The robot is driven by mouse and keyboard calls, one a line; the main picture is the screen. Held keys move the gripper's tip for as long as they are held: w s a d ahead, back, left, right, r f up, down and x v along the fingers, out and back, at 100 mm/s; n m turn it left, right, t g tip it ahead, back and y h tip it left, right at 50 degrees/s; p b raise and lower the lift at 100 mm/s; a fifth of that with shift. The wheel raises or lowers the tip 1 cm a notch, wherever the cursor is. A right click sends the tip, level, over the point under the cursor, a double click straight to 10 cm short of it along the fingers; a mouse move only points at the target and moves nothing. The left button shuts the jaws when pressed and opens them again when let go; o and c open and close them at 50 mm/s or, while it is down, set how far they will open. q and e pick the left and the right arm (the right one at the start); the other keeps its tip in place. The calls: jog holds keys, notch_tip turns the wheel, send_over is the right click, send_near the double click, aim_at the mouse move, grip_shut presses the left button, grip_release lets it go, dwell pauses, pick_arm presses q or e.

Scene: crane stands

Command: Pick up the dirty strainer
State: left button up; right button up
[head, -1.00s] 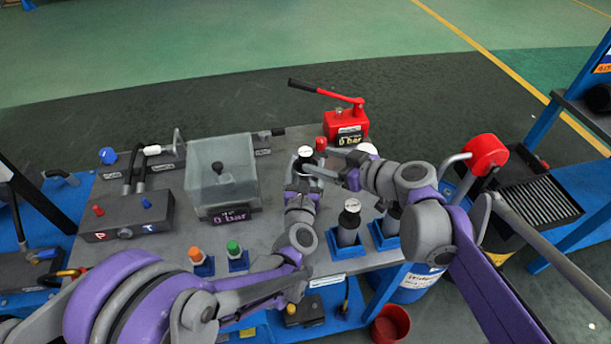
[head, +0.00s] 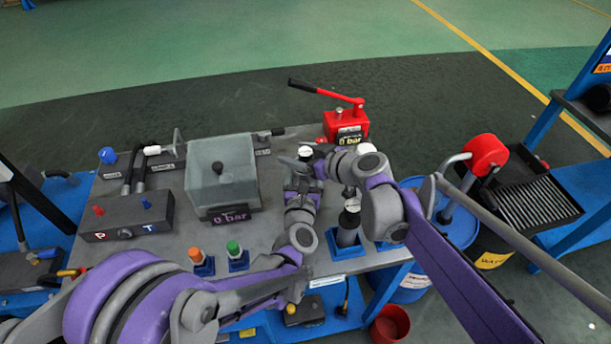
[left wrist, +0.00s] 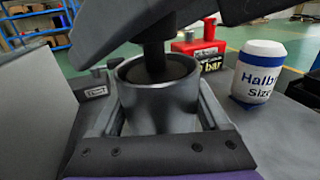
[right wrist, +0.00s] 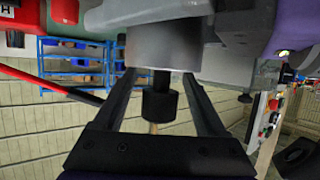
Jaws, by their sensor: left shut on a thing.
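My left gripper (head: 303,180) is shut on a dark grey, open-topped cylinder (left wrist: 160,98), which stands upright between its fingers. A black stem (left wrist: 154,56) reaches down into the cylinder's mouth from a dark part above. My right gripper (head: 322,165) is close beside the left one, over the bench. In the right wrist view its fingers stand apart with a grey cylinder (right wrist: 163,50) at their far end and a black knob (right wrist: 159,105) between them. Whether they grip anything is unclear. I cannot make out the strainer for certain; the arms hide much of that spot.
A clear tank (head: 222,170) stands left of the grippers on the grey bench. A red hand pump (head: 345,122) is behind them. A white-and-blue container (left wrist: 260,70) is close on the right. A black cylinder (head: 348,225) stands in a blue holder at the front.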

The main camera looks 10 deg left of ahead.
grip_shut()
dwell(0.4)
notch_tip(320, 180, up, 18)
dwell(0.4)
pick_arm(q)
jog(key=o, duration=1.5)
